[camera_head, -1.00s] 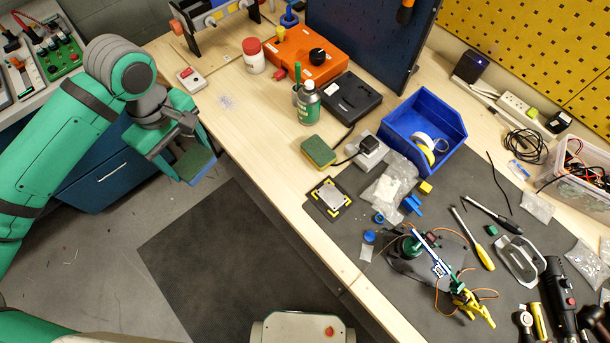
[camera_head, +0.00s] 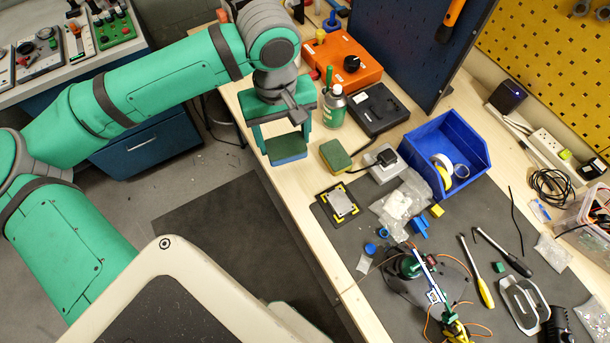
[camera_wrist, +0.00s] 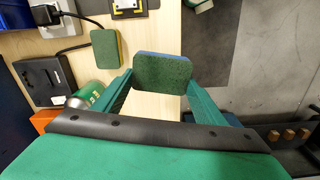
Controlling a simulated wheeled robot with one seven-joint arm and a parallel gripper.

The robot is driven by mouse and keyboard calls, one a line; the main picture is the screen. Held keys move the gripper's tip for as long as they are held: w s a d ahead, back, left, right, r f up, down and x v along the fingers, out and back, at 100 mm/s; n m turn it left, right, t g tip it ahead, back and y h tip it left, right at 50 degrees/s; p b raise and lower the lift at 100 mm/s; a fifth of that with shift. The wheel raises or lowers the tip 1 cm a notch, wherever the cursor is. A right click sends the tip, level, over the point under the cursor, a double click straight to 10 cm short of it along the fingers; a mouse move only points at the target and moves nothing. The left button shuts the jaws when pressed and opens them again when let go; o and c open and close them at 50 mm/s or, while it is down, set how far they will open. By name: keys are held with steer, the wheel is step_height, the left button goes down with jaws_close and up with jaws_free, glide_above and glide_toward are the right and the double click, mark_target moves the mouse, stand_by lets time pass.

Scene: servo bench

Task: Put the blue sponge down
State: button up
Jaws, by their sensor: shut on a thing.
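The blue sponge (camera_head: 287,148) has a dark green scouring face on top and a blue body below. My gripper (camera_head: 286,140) is shut on it, one finger at each end.
A green and yellow sponge (camera_head: 335,155) lies close by on the wooden bench (camera_head: 305,190). A green bottle (camera_head: 333,107) and an orange box (camera_head: 342,60) stand behind. A grey adapter (camera_head: 384,165) and yellow-cornered plate (camera_head: 338,203) lie to the right. Bare wood is narrow here.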

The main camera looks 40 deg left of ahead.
mark_target(292, 159)
steer(key=s+d+r+m, duration=0.1)
steer(key=s+r, duration=0.1)
steer(key=s, duration=0.4)
steer(key=s+d+r+m, duration=0.1)
steer(key=s+d, duration=0.1)
steer(key=s, duration=0.5)
steer(key=w+f, duration=0.2)
steer(key=w, duration=0.2)
steer(key=w+f, duration=0.3)
steer(key=w, duration=0.1)
steer(key=w+f, duration=0.3)
steer(key=w, duration=0.1)
steer(key=shift+w+a, duration=0.1)
steer(key=shift+a, duration=0.05)
steer(key=shift+w+f, duration=0.5)
steer(key=shift+f, duration=0.15)
steer(key=shift+w+f, duration=0.15)
steer(key=shift+f, duration=0.75)
steer(key=shift+w+f, duration=0.1)
steer(key=shift+f, duration=0.8)
steer(key=shift+f, duration=0.1)
steer(key=o, duration=1)
steer(key=shift+o, duration=0.2)
